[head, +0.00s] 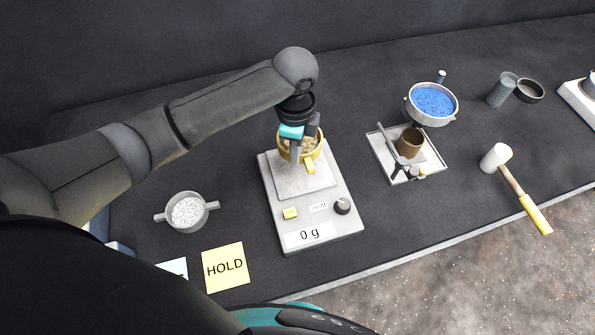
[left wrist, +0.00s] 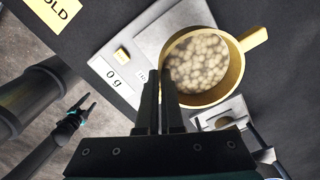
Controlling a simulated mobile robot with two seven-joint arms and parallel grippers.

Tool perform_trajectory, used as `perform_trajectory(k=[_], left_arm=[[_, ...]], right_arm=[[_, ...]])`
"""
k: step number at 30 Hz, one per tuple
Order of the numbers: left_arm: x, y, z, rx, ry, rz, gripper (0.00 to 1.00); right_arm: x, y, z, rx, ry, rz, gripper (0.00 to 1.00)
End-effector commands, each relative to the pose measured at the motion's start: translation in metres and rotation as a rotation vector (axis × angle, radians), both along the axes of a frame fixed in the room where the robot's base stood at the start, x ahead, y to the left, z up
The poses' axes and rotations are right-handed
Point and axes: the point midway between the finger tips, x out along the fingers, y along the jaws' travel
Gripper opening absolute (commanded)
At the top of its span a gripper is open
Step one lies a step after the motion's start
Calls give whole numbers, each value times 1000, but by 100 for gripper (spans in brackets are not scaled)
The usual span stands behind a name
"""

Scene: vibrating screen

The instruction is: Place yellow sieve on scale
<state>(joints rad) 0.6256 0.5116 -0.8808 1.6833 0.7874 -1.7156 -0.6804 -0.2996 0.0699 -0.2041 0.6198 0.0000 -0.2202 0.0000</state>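The yellow sieve (head: 310,165), with pale round pieces in it, is at the far part of the scale's plate. In the left wrist view the sieve (left wrist: 240,80) has its handle pointing up right. My left gripper (head: 303,142) comes down at its rim; in the wrist view its fingers (left wrist: 161,82) are close together, one each side of the sieve wall. The scale (head: 350,215) reads 0 g, and I cannot tell whether the sieve touches the plate. My right gripper (left wrist: 86,106) shows open and empty in the left wrist view.
A grey sieve with white grains (head: 212,205) and a yellow HOLD note (head: 226,268) lie left of the scale. On the right are a tray (head: 430,172) with a brown cup (head: 410,142), a sieve of blue grains (head: 409,113) and a mallet (head: 515,185).

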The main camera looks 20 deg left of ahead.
Motion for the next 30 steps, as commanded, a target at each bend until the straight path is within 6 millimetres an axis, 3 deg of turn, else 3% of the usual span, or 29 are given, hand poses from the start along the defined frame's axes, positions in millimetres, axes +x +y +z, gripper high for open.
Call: perform_trajectory(k=[3, 11, 18, 30], left_arm=[[0, 0, -27, 1, 2, 0, 0], [0, 0, -52, -1, 0, -1, 0], [0, 0, -86, 0, 0, -1, 0], [0, 0, -91, 0, -2, -1, 0]], right_arm=[[0, -2, -3, -3, 0, 1, 64], [0, -7, -5, -9, 0, 1, 64], [0, -9, -10, -12, -1, -2, 64], [0, -9, -11, -12, 0, -3, 64]])
